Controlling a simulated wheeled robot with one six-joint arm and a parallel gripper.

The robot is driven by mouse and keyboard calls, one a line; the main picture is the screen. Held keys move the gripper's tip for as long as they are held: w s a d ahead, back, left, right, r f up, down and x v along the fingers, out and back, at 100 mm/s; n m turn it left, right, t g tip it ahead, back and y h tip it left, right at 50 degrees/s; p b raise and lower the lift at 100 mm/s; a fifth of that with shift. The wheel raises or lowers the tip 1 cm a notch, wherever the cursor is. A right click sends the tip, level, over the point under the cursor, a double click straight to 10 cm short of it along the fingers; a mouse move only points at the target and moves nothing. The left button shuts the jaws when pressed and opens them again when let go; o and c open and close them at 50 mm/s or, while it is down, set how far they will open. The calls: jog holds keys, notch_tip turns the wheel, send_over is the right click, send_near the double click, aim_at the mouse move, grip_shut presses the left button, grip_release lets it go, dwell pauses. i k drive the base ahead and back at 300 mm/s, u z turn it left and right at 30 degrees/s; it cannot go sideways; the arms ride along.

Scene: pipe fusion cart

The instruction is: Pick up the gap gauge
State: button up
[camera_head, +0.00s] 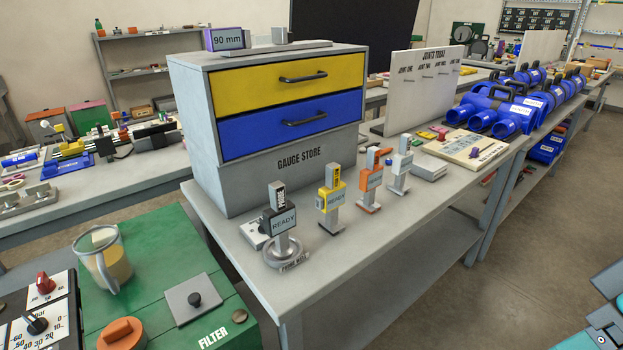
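Several upright gauge-like tools stand in a row on the grey bench in front of the gauge store cabinet. One is black with a "READY" label (284,222) and stands in a round grey dish (284,252). To its right are a yellow one (330,197), an orange one (371,180) and a grey one (399,167). I cannot tell which is the gap gauge; no readable label names it. The cabinet's yellow drawer (248,92) and blue drawer (250,132) are shut. My gripper's fingers are not visible; teal and grey parts, probably my arm, show at the lower right.
A block marked "90 mm" (227,39) sits on the cabinet. A white board (421,92) and a pale board (466,148) are farther right. A green filter box (150,265) with a clear jug (104,258) is at the lower left. The floor right of the bench is clear.

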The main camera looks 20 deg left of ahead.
aim_at(371, 177)
jog(key=u, duration=0.95)
jog(key=i, duration=0.85)
jog(key=u, duration=0.8)
